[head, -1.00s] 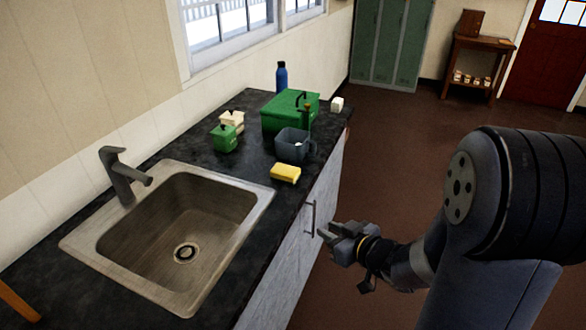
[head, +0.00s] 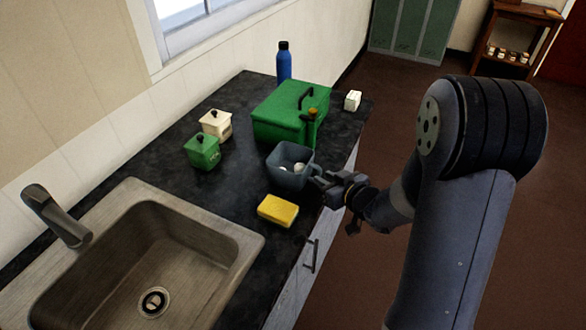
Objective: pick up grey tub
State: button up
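The grey tub (head: 288,178) stands upright on the dark counter, in front of the green box. It has a handle on its right side and small white round things inside. My gripper (head: 318,180) is at the tub's right side, by the handle, level with the counter's front edge. The fingertips overlap the handle in the picture. I cannot tell whether they touch it or how far apart they are.
A yellow sponge (head: 278,211) lies just in front of the tub. A green lidded box (head: 283,112) and a bottle with an orange cap (head: 312,122) stand behind it. Small green (head: 202,154) and cream (head: 215,125) canisters stand left. The sink (head: 100,250) is nearer.

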jog(key=shift+x, duration=1.15)
jog(key=shift+c, duration=0.4)
grip_shut()
